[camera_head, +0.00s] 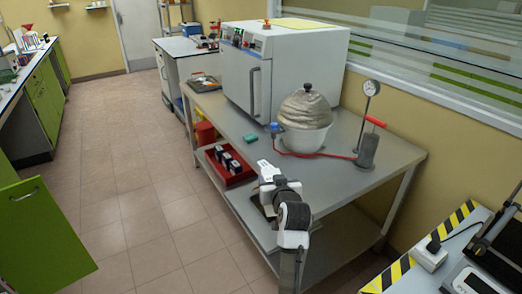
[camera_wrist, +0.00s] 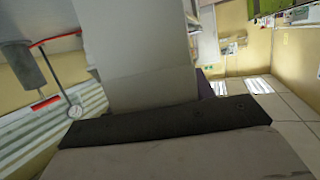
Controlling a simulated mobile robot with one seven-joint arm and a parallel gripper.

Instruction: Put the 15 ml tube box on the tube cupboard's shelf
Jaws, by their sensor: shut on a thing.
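My gripper (camera_head: 266,172) is at the end of my arm, in front of the grey steel table's near edge in the head view. In the wrist view a pale block (camera_wrist: 140,50) and a dark bar (camera_wrist: 175,120) fill the middle. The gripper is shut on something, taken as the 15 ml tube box. It is mostly hidden; a small dark purple edge (camera_wrist: 205,87) shows beside the pale block. A green cupboard door (camera_head: 40,235) with a handle stands at the lower left of the head view. I cannot tell whether it belongs to the tube cupboard, and no shelf shows there.
The steel table (camera_head: 385,165) carries a white oven (camera_head: 250,75), a wrapped round vessel (camera_head: 305,115) and a gauge on a stand (camera_head: 370,90). A red tray (camera_head: 215,160) with several small boxes sits on its lower shelf. The tiled floor (camera_head: 125,180) to the left is clear.

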